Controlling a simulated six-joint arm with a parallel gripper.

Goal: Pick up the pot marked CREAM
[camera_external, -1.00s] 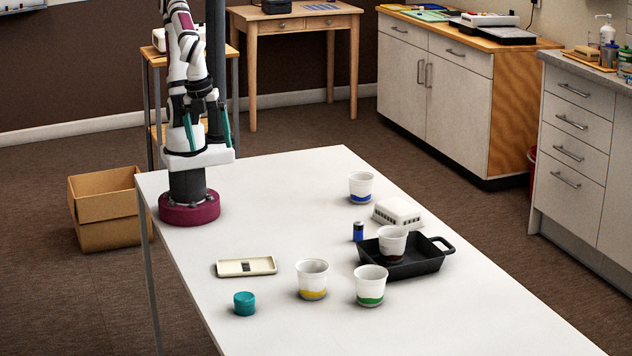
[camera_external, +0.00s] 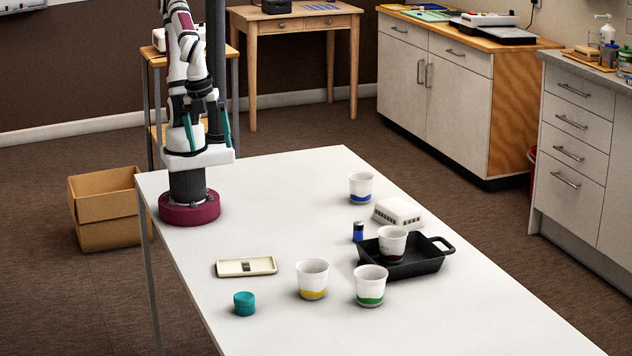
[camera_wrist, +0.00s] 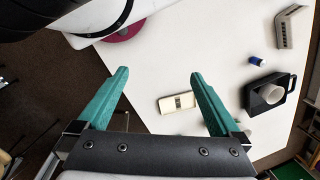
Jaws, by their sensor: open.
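Several white pots with coloured bands stand upright in the external view. One with a blue band (camera_external: 361,186) is at the back, one with a brown band (camera_external: 392,243) is in the black pan, and those with yellow (camera_external: 312,278) and green (camera_external: 370,285) bands are at the front. Any lettering is too small to read, so I cannot tell which is marked CREAM. The pot in the pan also shows in the wrist view (camera_wrist: 274,94). My gripper (camera_wrist: 158,74) has its teal fingers wide apart and empty, high near my base, well away from the pots.
The black pan (camera_external: 436,264) has a handle at right. A white vented box (camera_external: 398,212), a blue cylinder (camera_external: 358,232), a cream tray (camera_external: 229,270) and a teal jar (camera_external: 244,304) stand on the white table (camera_external: 270,210). The table between my base and these is clear.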

